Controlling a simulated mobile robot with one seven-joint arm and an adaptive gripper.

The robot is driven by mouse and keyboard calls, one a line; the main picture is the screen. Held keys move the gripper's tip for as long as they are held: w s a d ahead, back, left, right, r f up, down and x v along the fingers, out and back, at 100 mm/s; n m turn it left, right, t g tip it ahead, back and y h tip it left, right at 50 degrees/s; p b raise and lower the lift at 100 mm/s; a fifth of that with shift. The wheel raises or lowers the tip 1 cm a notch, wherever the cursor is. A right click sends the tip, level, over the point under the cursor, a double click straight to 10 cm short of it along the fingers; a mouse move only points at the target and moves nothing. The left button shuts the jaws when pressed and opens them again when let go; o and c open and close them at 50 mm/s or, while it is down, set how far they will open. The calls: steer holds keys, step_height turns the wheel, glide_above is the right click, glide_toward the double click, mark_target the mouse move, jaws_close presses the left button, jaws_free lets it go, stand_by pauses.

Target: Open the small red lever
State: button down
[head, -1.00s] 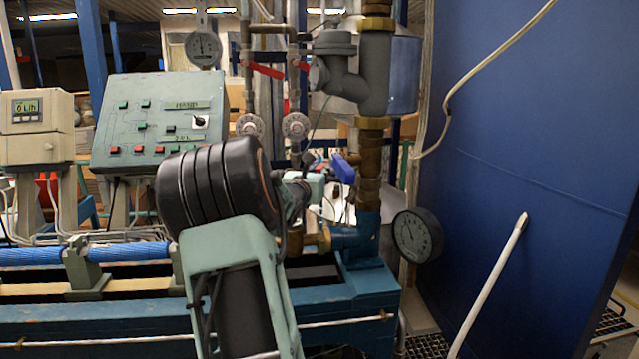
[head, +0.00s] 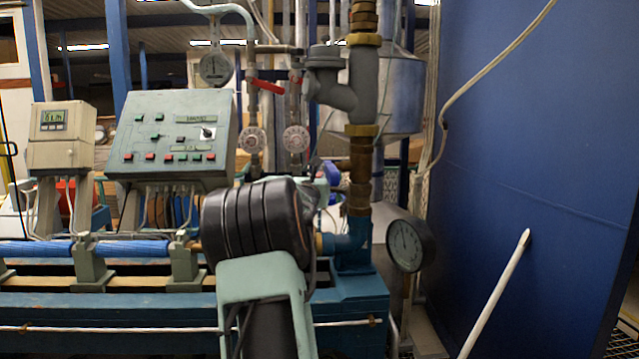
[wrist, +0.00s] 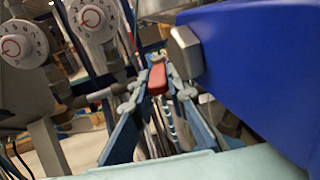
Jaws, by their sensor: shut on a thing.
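The small red lever (wrist: 157,79) shows as a short red piece in the middle of the wrist view. My gripper (wrist: 158,92) has its fingers on either side of this red piece and is shut on it. The lever's mounting is mostly hidden. In the head view my dark wrist and pale green arm link stand in front of the lower pipework and hide the gripper and the held lever.
A big blue handle (wrist: 262,65) fills the right of the wrist view, close to my fingers. White dials (wrist: 91,17) stand at upper left. In the head view a pressure gauge (head: 411,246) and thick brass-and-grey pipe (head: 361,85) stand right of my arm, before a blue panel (head: 530,150).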

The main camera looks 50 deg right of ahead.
stand_by(0.3)
steer(key=c, duration=1.9)
jaws_free()
steer(key=shift+d, duration=0.1)
steer(key=v, duration=1.2)
